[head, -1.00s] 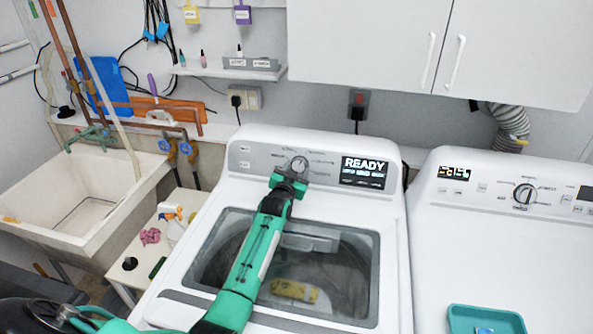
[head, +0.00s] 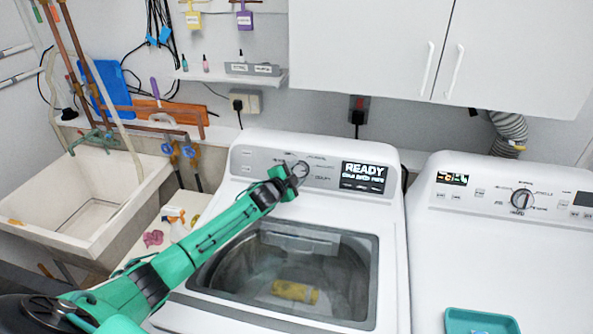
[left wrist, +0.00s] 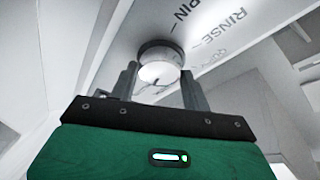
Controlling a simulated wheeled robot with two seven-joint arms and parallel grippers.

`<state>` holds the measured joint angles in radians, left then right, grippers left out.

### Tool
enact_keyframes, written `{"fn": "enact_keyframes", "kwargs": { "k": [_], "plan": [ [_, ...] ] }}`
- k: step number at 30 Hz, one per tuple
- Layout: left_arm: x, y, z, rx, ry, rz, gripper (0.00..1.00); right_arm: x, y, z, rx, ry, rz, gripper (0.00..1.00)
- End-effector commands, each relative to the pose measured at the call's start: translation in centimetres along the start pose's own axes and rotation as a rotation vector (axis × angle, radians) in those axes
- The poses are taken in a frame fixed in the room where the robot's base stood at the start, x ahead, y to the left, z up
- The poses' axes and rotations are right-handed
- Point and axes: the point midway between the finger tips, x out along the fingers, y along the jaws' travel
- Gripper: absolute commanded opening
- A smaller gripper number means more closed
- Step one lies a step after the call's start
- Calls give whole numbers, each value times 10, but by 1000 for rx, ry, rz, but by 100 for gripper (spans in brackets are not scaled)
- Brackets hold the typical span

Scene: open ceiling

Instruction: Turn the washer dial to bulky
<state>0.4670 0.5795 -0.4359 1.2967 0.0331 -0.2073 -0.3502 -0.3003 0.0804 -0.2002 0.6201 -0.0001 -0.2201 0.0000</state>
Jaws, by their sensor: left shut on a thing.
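The washer (head: 240,195) stands in the middle of the head view, with a control panel along its back. Its round silver dial (head: 301,169) is left of the lit display (head: 363,178), which reads READY. My left gripper (head: 290,176) is at the dial and partly covers it. In the left wrist view the dial (left wrist: 160,66) sits between the two fingers of my left gripper (left wrist: 159,84), which is shut on it. Panel words such as RINSE and SPIN show there. The dial's pointer setting cannot be read. My right gripper is not in view.
A second white machine (head: 470,240) with its own dial (head: 522,200) stands at the right, a teal tray (head: 480,322) on top. A sink (head: 40,195) is at the left. White cabinets (head: 390,45) hang above. A yellow item (head: 295,291) shows through the washer lid.

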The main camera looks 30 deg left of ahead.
Motion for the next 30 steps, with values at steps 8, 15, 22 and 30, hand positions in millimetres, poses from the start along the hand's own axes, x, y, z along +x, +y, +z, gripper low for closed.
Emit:
{"fn": "enact_keyframes", "kwargs": {
  "k": [8, 15, 22, 30],
  "plan": [
    [-1, -8, -3, 249, -1, 92, 25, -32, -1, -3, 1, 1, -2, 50],
    [0, -7, -3, 433, -1, 162, 25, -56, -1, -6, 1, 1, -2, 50],
    [0, -6, -3, 559, -1, 208, 25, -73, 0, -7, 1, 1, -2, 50],
    [0, -4, -2, 631, 0, 235, 25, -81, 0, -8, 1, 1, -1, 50]
  ]
}}
